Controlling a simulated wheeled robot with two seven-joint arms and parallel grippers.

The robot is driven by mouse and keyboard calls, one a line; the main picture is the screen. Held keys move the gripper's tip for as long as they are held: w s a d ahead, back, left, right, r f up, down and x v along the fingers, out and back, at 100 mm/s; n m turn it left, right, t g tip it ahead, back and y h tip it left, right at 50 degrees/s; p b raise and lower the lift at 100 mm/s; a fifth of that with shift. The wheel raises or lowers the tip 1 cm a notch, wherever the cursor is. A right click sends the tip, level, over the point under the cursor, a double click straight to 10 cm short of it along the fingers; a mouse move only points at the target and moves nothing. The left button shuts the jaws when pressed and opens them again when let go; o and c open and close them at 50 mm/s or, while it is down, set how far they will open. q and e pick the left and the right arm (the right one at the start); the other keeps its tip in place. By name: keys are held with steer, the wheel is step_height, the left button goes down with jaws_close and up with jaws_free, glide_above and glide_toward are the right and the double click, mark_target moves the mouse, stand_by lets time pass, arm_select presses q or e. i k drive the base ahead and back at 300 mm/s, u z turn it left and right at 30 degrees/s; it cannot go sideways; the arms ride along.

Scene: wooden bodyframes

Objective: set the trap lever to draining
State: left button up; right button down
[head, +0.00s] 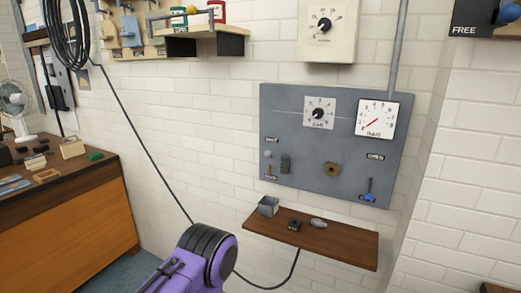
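A grey panel (340,105) hangs on the white brick wall. At its lower right is a small lever with a blue handle (370,184), with one small label above it and one below. At its lower left is another small lever with a pale round knob (268,154), also between two labels. Neither gripper shows. A purple and black part of my own arm is at the bottom, apart from the panel.
The panel also bears a dial (319,113), a white gauge (376,119) and a brass fitting (331,169). Below it a brown shelf (340,246) juts out with a grey cup (268,206) and small parts. A wooden desk (70,215) stands left. A dark cable hangs down the wall.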

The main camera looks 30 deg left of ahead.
mark_target(267, 154)
steer(key=k, duration=0.1)
steer(key=z, duration=0.2)
steer(key=i, duration=1.15)
steer(key=u, duration=2.45)
